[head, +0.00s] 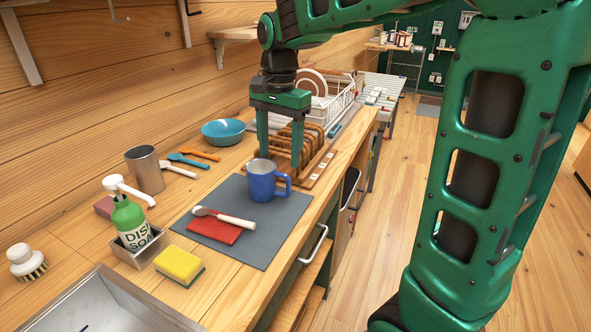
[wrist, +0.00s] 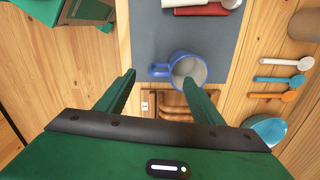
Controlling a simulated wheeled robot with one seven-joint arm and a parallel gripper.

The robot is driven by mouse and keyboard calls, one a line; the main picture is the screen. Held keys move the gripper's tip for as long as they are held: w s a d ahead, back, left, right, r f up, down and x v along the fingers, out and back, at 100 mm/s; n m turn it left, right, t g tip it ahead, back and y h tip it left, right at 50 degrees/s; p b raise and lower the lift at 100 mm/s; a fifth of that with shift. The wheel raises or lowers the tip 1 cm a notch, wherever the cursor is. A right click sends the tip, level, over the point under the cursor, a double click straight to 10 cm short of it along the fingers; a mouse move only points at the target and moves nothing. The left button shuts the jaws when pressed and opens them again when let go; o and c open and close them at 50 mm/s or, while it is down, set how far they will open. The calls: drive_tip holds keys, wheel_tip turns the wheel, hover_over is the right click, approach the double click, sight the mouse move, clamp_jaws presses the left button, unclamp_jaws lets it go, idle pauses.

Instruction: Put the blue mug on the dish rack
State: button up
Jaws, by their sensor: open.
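The blue mug (head: 262,181) stands upright on the grey mat (head: 262,239), its handle to the right in the head view. In the wrist view the mug (wrist: 188,66) shows its pale inside, with its handle to the left. My gripper (head: 281,160) is open and empty, pointing down just behind the mug and over the wooden dish rack (head: 317,150). In the wrist view my gripper's fingertips (wrist: 158,83) lie to either side of the mug's near edge. The wooden rack has several upright slats and is partly hidden by my gripper.
A red cloth (head: 214,229) with a spoon lies on the mat. A blue bowl (head: 223,132), a grey cup (head: 145,170), a soap bottle (head: 130,222) and a sponge (head: 180,265) stand around it. A white wire rack (head: 341,100) with plates stands farther back. The sink (head: 95,305) is front left.

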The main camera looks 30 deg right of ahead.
drive_tip(key=s+d+f+n, duration=0.2)
drive_tip(key=s+d+f, duration=0.1)
drive_tip(key=s, duration=0.6)
drive_tip(key=s+d+f+n, duration=0.2)
drive_tip(key=s+d, duration=0.3)
drive_tip(key=s, duration=0.4)
drive_tip(key=s+d+f+n, duration=0.1)
drive_tip(key=s+d+f, duration=0.3)
drive_tip(key=s, duration=0.5)
drive_tip(key=shift+s+d+f+n, duration=0.15)
drive_tip(key=shift+s+d+n, duration=0.05)
drive_tip(key=shift+d+n, duration=0.25)
drive_tip(key=shift+w+f+g, duration=0.25)
drive_tip(key=shift+w+g, duration=0.05)
drive_tip(key=shift+w, duration=0.35)
